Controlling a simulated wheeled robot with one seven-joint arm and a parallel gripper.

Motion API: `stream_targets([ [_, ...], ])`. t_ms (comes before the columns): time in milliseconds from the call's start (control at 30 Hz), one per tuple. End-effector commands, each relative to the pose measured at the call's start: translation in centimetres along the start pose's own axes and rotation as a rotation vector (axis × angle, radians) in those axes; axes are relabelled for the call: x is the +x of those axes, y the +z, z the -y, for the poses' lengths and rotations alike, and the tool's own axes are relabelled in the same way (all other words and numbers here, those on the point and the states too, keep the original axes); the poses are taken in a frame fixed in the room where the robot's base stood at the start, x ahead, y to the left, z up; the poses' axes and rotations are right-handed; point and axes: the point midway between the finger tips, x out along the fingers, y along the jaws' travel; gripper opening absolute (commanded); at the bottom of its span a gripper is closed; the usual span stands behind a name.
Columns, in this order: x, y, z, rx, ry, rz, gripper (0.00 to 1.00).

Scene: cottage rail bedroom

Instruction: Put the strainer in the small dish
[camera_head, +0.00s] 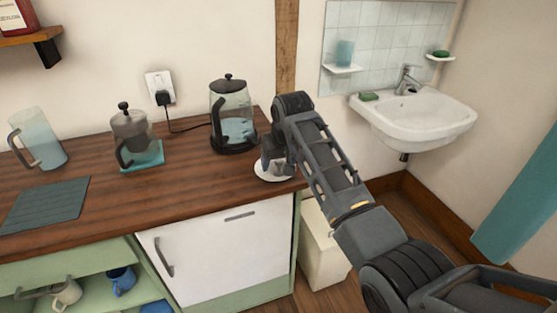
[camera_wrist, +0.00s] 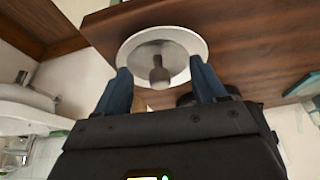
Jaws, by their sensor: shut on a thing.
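The small dish (camera_head: 262,176) is white and round and sits near the right end of the wooden counter. In the wrist view its white rim (camera_wrist: 203,47) rings a grey, round strainer (camera_wrist: 150,48) with a short dark handle pointing toward me. My gripper (camera_head: 273,163) is low over the dish. In the wrist view the blue fingers of my gripper (camera_wrist: 161,80) stand on either side of the strainer, shut on it. The strainer appears within the dish's outline; whether it touches the dish bottom is hidden. My gripper covers much of it in the head view.
A glass kettle (camera_head: 232,112) stands just behind and left of the dish. A coffee press (camera_head: 132,132) on a teal coaster, a glass jug (camera_head: 40,140) and a dark mat (camera_head: 45,205) lie farther left. The counter's right edge is close to the dish; a sink (camera_head: 415,118) is beyond.

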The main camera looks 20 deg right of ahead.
Motion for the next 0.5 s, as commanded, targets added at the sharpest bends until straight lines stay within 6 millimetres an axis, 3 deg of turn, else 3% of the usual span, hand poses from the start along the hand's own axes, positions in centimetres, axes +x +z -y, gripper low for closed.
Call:
stream_targets([
  [200,0.56,0.25,0.0,0.0,0.0,0.001,0.37],
  [233,0.56,0.25,-0.01,0.0,0.0,0.001,0.72],
  [500,0.52,0.23,-0.01,0.0,0.0,0.001,0.96],
])
